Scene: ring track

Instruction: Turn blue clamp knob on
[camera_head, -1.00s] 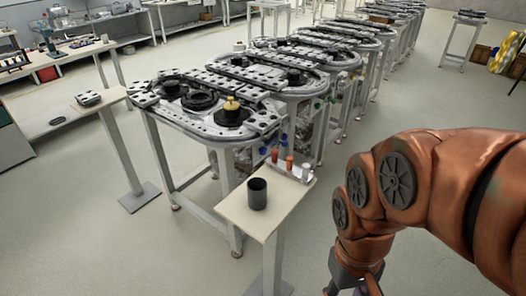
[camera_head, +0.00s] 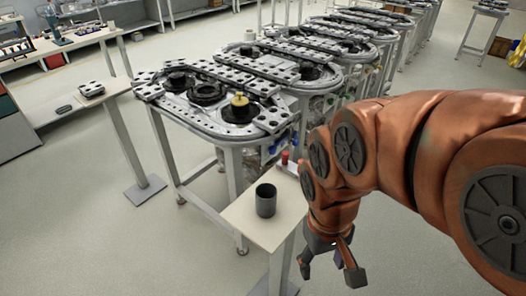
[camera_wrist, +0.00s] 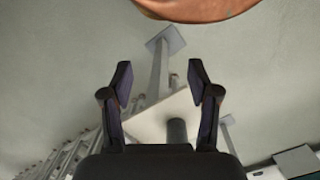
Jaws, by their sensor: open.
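Small blue parts (camera_head: 271,147) show at the side of the nearest ring track (camera_head: 225,125), below its rim. They are too small to tell which is the clamp knob or how it is turned. My arm covers part of that side. My gripper (camera_head: 330,268) hangs open and empty to the right of the small front table, well apart from the blue parts. In the wrist view its two fingers (camera_wrist: 160,82) are spread with nothing between them. No blue knob can be made out there.
A small table (camera_head: 240,225) with a dark cup (camera_head: 266,202) and a red item (camera_head: 285,158) stands in front of the track. Another small stand (camera_head: 118,87) holds a grey part at the left. More track units run to the back. Floor is open at the left front.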

